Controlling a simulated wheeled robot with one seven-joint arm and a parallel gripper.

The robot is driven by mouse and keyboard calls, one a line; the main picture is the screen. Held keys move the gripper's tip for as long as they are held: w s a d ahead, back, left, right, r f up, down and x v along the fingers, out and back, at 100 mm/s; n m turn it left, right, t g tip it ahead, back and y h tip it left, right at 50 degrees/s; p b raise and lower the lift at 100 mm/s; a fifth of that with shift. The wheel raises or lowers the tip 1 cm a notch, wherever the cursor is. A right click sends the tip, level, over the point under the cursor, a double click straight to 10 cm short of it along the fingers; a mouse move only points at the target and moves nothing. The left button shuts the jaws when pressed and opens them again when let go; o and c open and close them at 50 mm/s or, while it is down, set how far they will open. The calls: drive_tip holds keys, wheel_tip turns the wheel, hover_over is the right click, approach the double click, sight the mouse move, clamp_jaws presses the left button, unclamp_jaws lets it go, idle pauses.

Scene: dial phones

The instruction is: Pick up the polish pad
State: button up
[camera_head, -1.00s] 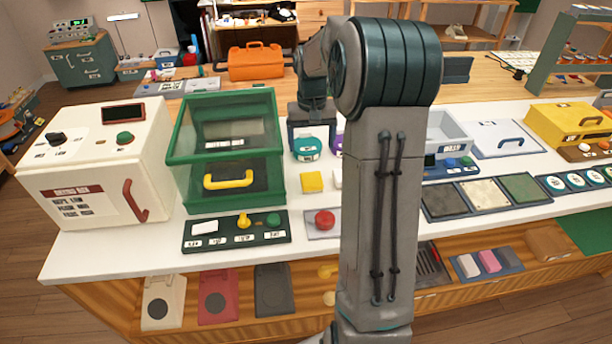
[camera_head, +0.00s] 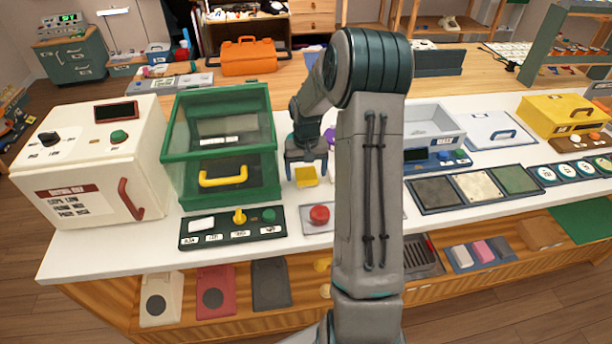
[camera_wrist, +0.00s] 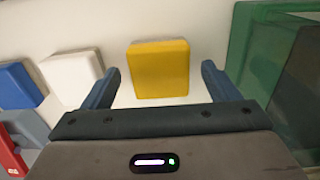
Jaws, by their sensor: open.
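A yellow square pad (camera_head: 305,177) lies on the white counter to the right of the green clear-sided box. In the wrist view the yellow pad (camera_wrist: 159,69) sits between the fingers of my open gripper (camera_wrist: 160,75), with a gap on each side. A white pad (camera_wrist: 72,80) and a blue pad (camera_wrist: 18,85) lie to its left there. No label tells which is the polish pad. In the head view my gripper (camera_head: 307,174) points down over the yellow pad, empty. My arm hides the white and blue pads there.
The green box (camera_head: 222,145) stands close beside my gripper, and its green wall (camera_wrist: 262,60) shows at the right of the wrist view. A red button (camera_head: 319,214) and a control panel (camera_head: 232,226) lie in front. A white machine (camera_head: 95,160) stands far left.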

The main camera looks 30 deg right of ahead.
sight(308, 172)
drive_tip(key=shift+f, duration=0.65)
drive_tip(key=c, duration=1.1)
drive_tip(key=shift+r, duration=0.15)
drive_tip(key=shift+r, duration=0.25)
drive_tip(key=r, duration=0.3)
drive_tip(key=shift+d+r+b, duration=0.35)
drive_tip(key=shift+b, duration=0.05)
drive_tip(key=d+r, duration=0.2)
drive_tip(key=d, duration=0.1)
drive_tip(key=s+d+r, duration=0.1)
drive_tip(key=d+r, duration=0.1)
drive_tip(key=d, duration=0.2)
drive_tip(key=s+d+r, duration=0.1)
drive_tip(key=d+r, duration=0.1)
drive_tip(key=d, duration=0.1)
drive_tip(key=shift+s+d+r+b, duration=0.15)
drive_tip(key=shift+d+r+b, duration=0.1)
drive_tip(key=shift+d+b, duration=0.15)
